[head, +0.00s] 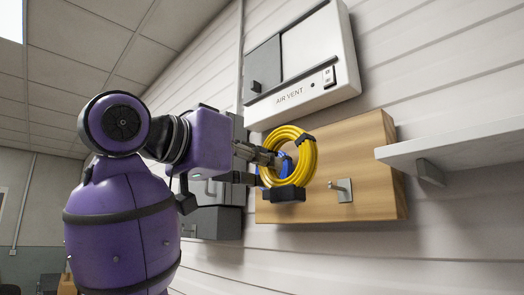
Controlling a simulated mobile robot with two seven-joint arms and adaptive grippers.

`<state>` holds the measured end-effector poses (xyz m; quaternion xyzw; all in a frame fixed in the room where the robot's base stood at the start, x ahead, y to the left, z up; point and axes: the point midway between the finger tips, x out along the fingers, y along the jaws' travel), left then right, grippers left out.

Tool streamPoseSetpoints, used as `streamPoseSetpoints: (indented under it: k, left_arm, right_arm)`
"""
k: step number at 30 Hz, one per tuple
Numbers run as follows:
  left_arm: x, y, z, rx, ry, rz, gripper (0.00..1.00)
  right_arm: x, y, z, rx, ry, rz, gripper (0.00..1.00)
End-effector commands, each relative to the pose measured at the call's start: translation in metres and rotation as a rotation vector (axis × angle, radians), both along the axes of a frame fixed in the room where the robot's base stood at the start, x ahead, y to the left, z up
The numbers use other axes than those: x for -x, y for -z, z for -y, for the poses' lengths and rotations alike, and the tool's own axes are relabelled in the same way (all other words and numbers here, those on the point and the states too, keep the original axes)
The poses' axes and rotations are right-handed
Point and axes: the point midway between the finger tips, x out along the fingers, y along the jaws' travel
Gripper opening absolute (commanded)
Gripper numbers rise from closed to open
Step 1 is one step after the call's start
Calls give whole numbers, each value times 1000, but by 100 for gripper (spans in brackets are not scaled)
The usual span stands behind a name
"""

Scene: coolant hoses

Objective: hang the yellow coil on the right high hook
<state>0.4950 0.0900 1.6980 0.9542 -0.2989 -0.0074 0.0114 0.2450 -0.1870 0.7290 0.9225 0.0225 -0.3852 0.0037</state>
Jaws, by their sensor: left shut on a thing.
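The yellow coil (309,163) is a thick ring of several turns, held upright in front of the wooden board. A metal hook (343,188) on a small plate sticks out of the board, bare, to the right of the coil and a little lower. The coil is apart from this hook in the picture; the depth between them is hard to tell. My right gripper is out of view.
The wooden board (378,150) is fixed to the white plank wall. A blue coil (268,174) shows partly behind the yellow coil; its support is hidden. A white air vent box (318,60) is above, a white shelf (460,143) to the right, and grey boxes (217,221) left.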

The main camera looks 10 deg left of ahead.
Motion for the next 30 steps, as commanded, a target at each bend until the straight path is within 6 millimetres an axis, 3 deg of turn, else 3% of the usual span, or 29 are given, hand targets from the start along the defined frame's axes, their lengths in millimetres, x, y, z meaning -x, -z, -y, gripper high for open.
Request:
streamPoseSetpoints:
  k: [9,30]
  left_arm:
    - [-1,37,5,5,20,6,0]
    - [-31,41,25,6,18,4,0]
  right_arm:
    - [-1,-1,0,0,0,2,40]
    - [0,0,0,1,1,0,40]
